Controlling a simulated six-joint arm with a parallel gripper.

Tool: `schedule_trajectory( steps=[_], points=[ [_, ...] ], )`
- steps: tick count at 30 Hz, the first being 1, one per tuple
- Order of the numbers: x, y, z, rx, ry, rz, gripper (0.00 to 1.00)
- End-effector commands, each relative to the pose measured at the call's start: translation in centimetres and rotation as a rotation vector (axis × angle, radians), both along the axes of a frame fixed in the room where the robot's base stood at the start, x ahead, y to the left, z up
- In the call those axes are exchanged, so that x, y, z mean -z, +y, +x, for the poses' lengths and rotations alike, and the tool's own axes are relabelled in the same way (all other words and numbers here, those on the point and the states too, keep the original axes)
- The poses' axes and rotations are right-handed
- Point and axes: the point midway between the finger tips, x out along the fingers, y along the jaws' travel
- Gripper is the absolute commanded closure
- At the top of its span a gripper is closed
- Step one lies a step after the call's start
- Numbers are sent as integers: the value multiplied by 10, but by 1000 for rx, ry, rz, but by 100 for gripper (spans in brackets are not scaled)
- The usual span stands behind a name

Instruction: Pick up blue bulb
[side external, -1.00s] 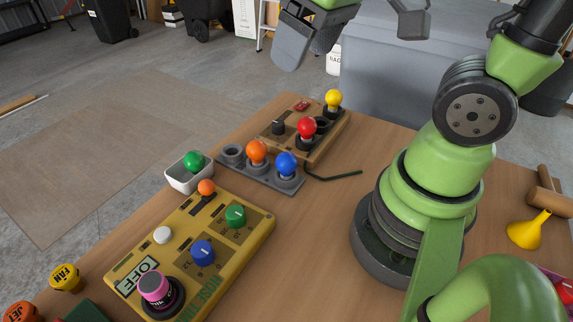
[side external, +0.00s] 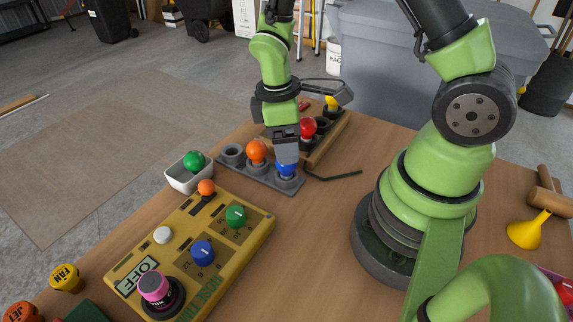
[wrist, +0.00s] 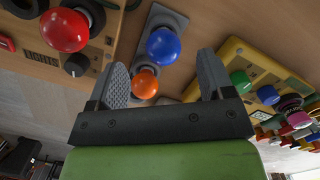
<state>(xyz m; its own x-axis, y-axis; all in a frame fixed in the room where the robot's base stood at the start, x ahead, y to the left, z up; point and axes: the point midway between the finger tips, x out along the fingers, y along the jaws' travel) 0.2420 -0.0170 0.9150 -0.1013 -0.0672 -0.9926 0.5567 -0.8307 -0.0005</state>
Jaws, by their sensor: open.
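The blue bulb (side external: 286,172) stands in the right end socket of a grey holder (side external: 259,181); its top is partly hidden by my gripper (side external: 287,150) in the side view. My gripper points down and is right at the bulb. In the wrist view my gripper (wrist: 162,62) is open, with its two fingers spread apart. The blue bulb (wrist: 163,45) shows near the gap between the fingertips, and nothing is held. I cannot tell whether a finger touches it. The orange bulb (side external: 257,151) stands in the same holder beside the blue one.
A wooden box with a red bulb (side external: 307,127) and a yellow bulb (side external: 332,103) stands behind the holder. A white tray with a green bulb (side external: 194,161) is at left. A yellow control panel (side external: 183,233) lies in front. A dark bent rod (side external: 334,177) lies to the right.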

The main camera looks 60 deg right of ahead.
Motion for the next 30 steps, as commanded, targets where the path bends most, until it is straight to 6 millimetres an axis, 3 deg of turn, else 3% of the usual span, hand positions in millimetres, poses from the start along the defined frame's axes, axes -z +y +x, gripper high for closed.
schedule_trajectory(
  steps=[12, 22, 29, 30],
  points=[
    [48, 3, -1, 1, 1, 0, 26],
    [54, 2, -1, 2, -3, 2, 26],
    [54, 2, -1, 2, -3, 1, 76],
    [54, 2, -1, 2, -3, 1, 79]
  ],
)
